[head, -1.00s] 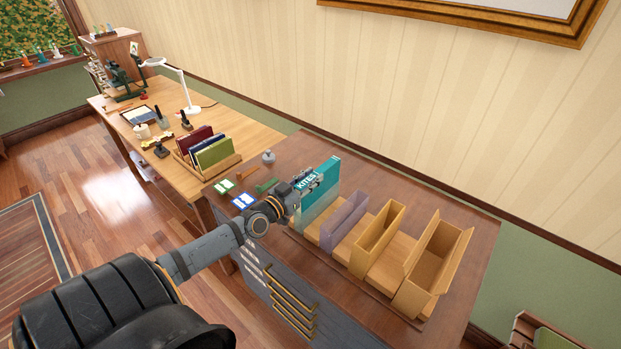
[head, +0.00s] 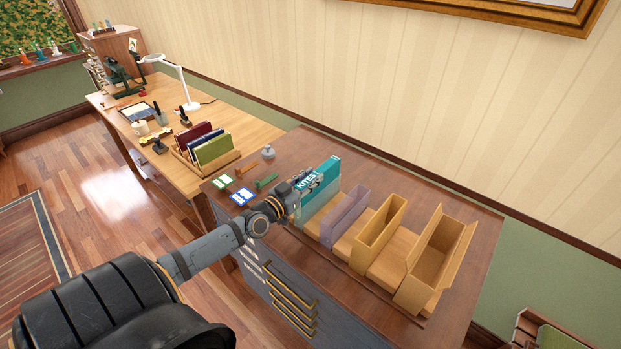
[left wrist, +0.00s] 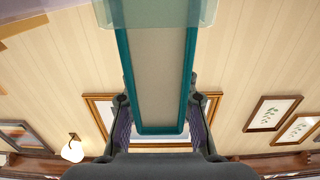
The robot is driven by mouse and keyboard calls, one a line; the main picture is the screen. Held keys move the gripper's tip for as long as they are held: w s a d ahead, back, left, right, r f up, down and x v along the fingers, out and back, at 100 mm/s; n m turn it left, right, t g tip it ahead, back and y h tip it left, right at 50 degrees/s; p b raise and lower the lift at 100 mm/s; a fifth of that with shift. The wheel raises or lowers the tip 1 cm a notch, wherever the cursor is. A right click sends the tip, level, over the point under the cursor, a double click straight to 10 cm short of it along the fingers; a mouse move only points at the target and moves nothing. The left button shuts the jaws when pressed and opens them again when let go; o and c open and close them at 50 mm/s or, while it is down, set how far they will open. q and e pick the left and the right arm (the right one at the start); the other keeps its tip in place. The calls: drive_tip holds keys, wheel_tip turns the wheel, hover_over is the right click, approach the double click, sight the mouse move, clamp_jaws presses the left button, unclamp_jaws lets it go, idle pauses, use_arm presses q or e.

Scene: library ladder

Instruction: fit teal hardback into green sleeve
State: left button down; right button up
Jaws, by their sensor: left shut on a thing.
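The teal hardback (head: 328,178), lettered KITES, stands upright at the left end of the row of sleeves in the head view. My left gripper (head: 303,187) is shut on it from the left side. In the left wrist view the book's end, with teal covers and cream pages (left wrist: 157,75), rises between the fingers. A pale green, see-through-looking sleeve (left wrist: 208,12) overlaps the book at the top of that view. The book's end appears to run into the sleeve's outline; how deep it sits I cannot tell. My right gripper is not in view.
A purple-grey sleeve (head: 345,216), a narrow tan sleeve (head: 378,236) and a wider tan box (head: 436,262) stand to the right on the wooden cabinet top (head: 465,222). Cards, a small green item and a grey knobbed object (head: 268,152) lie to the left.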

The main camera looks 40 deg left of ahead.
use_arm(q)
drive_tip(key=shift+f+b, duration=2.05)
drive_tip(key=shift+f, duration=0.2)
drive_tip(key=c, duration=1)
unclamp_jaws()
drive_tip(key=shift+f, duration=0.1)
drive_tip(key=shift+s, duration=0.1)
drive_tip(key=s, duration=0.7)
drive_tip(key=shift+s+a, duration=0.1)
drive_tip(key=shift+a, duration=0.15)
